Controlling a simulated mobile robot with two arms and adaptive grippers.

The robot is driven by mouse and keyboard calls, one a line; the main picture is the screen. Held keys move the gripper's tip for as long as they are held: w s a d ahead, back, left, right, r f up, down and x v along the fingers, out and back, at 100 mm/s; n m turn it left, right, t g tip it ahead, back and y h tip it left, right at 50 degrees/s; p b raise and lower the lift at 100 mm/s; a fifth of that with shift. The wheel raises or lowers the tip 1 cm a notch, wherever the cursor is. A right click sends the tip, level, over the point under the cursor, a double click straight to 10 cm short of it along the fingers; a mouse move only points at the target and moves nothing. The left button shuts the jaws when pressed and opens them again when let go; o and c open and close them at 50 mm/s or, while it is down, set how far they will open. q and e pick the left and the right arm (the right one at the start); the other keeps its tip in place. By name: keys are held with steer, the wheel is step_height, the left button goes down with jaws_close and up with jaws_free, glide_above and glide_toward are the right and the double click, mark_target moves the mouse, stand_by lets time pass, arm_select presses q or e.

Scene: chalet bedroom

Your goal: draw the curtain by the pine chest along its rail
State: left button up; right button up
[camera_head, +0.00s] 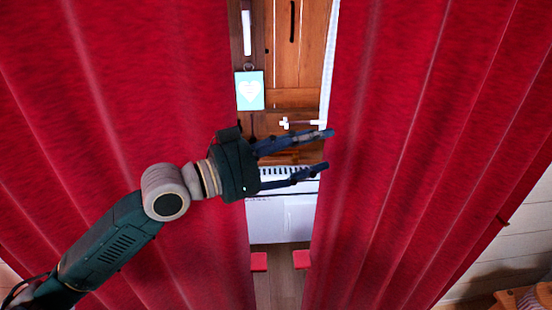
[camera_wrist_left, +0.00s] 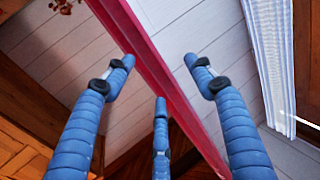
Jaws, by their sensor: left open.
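Two red curtain panels hang in the head view, the left panel (camera_head: 110,110) and the right panel (camera_head: 420,130), with a gap between them. My left gripper (camera_head: 330,149) is in front of the gap, its fingers spread and pointing right. The fingertips overlap the inner edge of the right panel. In the left wrist view the fingers (camera_wrist_left: 164,85) are apart, and a red curtain strip (camera_wrist_left: 150,65) runs edge-on between the outer two. I cannot tell whether they touch it. My right gripper is out of view. I cannot clearly identify the pine chest.
A wooden piece (camera_head: 510,298) stands at the lower right. The left wrist view also shows a white-blue curtain (camera_wrist_left: 272,60).

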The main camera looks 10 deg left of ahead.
arm_select(q)
steer(key=shift+b+v, duration=0.45)
steer(key=shift+v, duration=0.5)
arm_select(e)
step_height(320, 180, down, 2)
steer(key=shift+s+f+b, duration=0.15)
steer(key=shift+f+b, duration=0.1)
steer(key=shift+b, duration=0.55)
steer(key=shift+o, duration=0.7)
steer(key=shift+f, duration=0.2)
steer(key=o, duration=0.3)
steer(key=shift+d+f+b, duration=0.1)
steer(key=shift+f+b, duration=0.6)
steer(key=shift+b, duration=0.1)
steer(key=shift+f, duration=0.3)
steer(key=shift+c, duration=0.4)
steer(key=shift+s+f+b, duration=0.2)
steer(key=shift+b, duration=0.25)
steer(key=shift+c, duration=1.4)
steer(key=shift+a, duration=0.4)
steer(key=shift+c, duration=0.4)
arm_select(q)
steer(key=v, duration=0.5)
steer(key=shift+s+a, duration=0.15)
steer(key=shift+a, duration=0.05)
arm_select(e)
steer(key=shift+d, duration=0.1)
